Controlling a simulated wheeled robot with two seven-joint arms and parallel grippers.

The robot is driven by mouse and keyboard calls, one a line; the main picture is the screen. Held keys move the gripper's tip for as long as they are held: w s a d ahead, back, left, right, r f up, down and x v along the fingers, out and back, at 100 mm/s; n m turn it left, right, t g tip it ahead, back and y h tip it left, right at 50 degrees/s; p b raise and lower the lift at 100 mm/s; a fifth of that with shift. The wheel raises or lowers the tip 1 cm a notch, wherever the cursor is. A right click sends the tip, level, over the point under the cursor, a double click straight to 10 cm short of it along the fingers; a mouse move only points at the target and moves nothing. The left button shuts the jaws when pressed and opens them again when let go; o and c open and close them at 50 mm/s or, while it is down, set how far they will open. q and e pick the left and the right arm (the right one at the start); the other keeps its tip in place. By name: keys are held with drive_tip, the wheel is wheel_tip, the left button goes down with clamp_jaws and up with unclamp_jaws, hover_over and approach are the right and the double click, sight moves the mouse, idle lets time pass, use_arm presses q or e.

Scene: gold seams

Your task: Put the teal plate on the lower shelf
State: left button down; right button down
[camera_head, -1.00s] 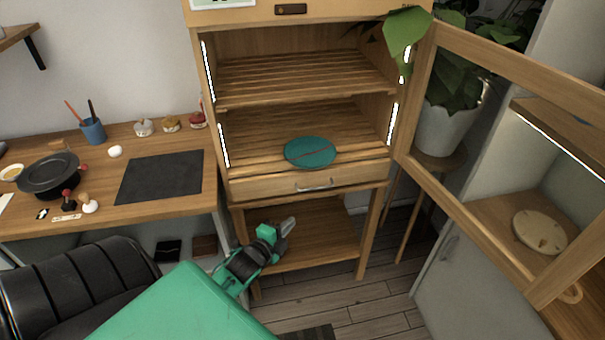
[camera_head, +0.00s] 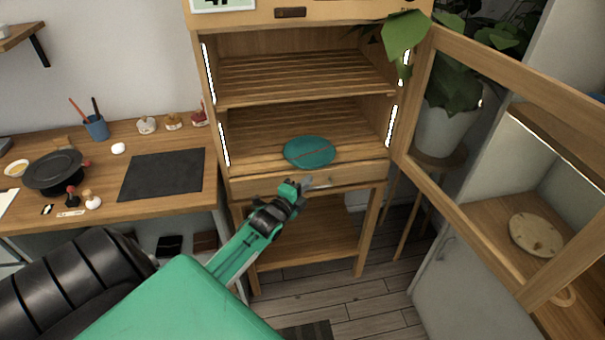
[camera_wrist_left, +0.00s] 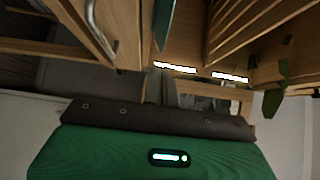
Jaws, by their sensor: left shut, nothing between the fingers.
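The teal plate (camera_head: 309,152), with a thin reddish seam across it, lies at the front of the lower shelf (camera_head: 262,130) in the open wooden cabinet. Its near edge is close to the shelf's front edge; whether it overhangs I cannot tell. In the left wrist view the plate (camera_wrist_left: 166,22) shows as a teal strip at the top, partly cut off. My left gripper (camera_head: 306,183) is shut and empty, just below and in front of the plate, before the drawer front. It hides part of the drawer handle. My right gripper is not in view.
The glass-framed cabinet door (camera_head: 470,205) stands open to the right. The drawer (camera_head: 245,186) under the shelf is shut. The upper slatted shelf (camera_head: 300,78) is empty. A desk with a black mat (camera_head: 162,175) and a dark pan (camera_head: 55,170) is at left. Plant leaves overhang the cabinet's right side.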

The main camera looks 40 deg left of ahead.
sight(298, 163)
use_arm(q)
drive_tip(key=w+a, duration=0.2)
drive_tip(key=shift+a, duration=0.4)
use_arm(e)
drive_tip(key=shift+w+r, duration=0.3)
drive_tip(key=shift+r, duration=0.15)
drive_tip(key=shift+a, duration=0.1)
